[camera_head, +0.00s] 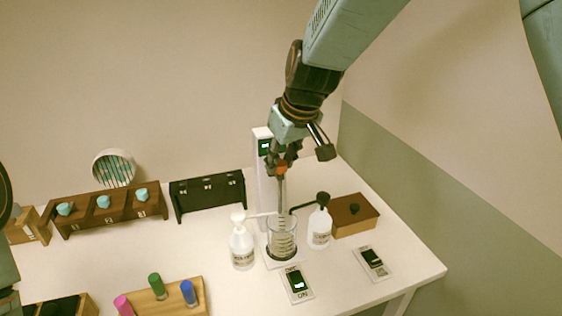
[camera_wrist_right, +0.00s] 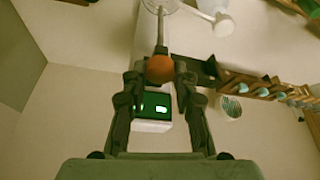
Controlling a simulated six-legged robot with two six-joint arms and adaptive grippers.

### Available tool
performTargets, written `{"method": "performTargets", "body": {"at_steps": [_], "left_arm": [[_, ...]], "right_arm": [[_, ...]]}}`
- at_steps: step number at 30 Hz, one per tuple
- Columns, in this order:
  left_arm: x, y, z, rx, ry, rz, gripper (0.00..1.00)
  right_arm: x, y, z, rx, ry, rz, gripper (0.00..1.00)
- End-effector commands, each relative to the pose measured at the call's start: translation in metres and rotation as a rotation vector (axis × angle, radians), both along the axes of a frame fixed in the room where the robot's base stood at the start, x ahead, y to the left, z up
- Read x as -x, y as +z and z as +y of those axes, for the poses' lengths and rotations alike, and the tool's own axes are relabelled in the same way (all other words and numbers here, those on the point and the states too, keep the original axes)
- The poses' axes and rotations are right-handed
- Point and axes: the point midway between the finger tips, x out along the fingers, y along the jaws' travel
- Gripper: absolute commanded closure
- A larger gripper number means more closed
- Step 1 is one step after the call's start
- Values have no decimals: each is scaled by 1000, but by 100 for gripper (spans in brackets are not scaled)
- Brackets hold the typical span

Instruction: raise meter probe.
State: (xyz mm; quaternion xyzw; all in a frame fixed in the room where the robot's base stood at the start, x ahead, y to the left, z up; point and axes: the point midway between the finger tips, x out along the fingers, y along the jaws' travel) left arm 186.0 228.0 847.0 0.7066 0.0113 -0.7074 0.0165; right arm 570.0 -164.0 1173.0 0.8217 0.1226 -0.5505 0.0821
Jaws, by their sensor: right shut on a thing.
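The meter probe (camera_head: 282,193) is a thin grey upright rod with an orange knob at its top. My right gripper (camera_head: 281,169) is shut on the orange knob, which also shows between the fingers in the right wrist view (camera_wrist_right: 160,68). The rod runs down toward a clear glass beaker (camera_head: 283,240); I cannot tell exactly where its tip ends. The white meter stand (camera_head: 263,190) with a lit green screen (camera_wrist_right: 154,106) rises just behind the probe. My left gripper is not in view.
White bottles stand left (camera_head: 241,248) and right (camera_head: 319,230) of the beaker, close to it. A wooden box (camera_head: 354,216) is further right. Switch plates (camera_head: 297,284) lie in front. A black rack (camera_head: 207,192) and a wooden rack (camera_head: 108,212) stand at the left back.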

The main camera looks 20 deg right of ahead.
Motion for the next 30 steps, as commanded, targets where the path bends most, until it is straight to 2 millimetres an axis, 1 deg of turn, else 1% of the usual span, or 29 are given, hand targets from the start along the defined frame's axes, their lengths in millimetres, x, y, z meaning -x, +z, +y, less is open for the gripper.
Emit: {"method": "performTargets", "body": {"at_steps": [1,3,12,13,15,21,30], "left_arm": [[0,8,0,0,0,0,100],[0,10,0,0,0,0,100],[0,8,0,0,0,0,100],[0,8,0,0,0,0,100],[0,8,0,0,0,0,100],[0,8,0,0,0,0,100],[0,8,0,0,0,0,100]], "right_arm": [[0,9,0,-1,-1,0,100],[0,12,0,-1,-1,0,100],[-2,14,0,-1,-1,-8,100],[-2,14,0,-1,-1,-9,71],[-2,14,0,-1,-1,-10,65],[-1,12,0,-1,0,-5,48],[0,12,0,0,0,-3,48]]}}
